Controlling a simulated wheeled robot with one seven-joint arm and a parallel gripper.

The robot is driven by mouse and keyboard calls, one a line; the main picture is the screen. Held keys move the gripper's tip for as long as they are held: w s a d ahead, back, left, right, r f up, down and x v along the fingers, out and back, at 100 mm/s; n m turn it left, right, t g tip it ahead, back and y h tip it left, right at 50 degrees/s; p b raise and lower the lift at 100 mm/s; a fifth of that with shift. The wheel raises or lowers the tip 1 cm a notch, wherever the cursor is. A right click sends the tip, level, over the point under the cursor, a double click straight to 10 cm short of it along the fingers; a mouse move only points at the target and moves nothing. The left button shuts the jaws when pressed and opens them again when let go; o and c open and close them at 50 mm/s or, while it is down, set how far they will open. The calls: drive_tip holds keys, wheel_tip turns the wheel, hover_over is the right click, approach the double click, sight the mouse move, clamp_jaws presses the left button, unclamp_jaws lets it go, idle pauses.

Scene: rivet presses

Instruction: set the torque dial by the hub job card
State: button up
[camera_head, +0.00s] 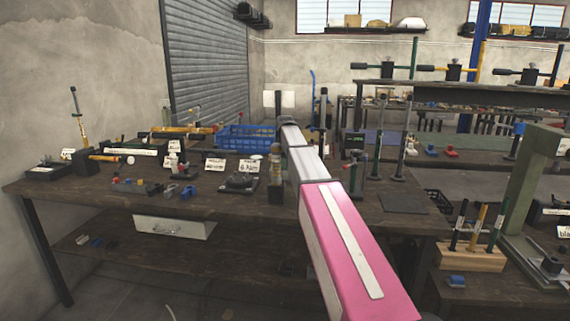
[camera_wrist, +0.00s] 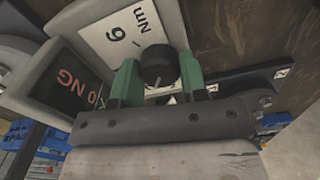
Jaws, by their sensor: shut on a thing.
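In the wrist view my gripper (camera_wrist: 158,77) has its two green fingers on either side of a black round knob (camera_wrist: 158,62), shut on it. The knob seems to be the torque dial; any pointer or scale on it is hidden. Beside it a white label (camera_wrist: 112,38) reads "Nm" with one digit, 6 or 9, at a tilted angle. In the head view the arm hides my fingers and the knob. A white card there (camera_head: 248,166) carries an "Nm" value, too small to read surely.
A blue crate (camera_head: 252,142) stands on the bench left of my arm. A small dark display unit (camera_head: 354,142) and upright posts stand to the right. Several cards and small fixtures fill the left bench. A wooden rack (camera_head: 470,257) with handled tools is at right.

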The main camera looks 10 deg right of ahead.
drive_tip(key=m, duration=1.1)
drive_tip(key=shift+m, duration=0.3)
drive_tip(key=m, duration=1)
drive_tip(key=shift+m, duration=0.4)
drive_tip(key=o, duration=0.9)
drive_tip(key=shift+o, duration=0.2)
drive_tip(key=shift+r, duration=0.1)
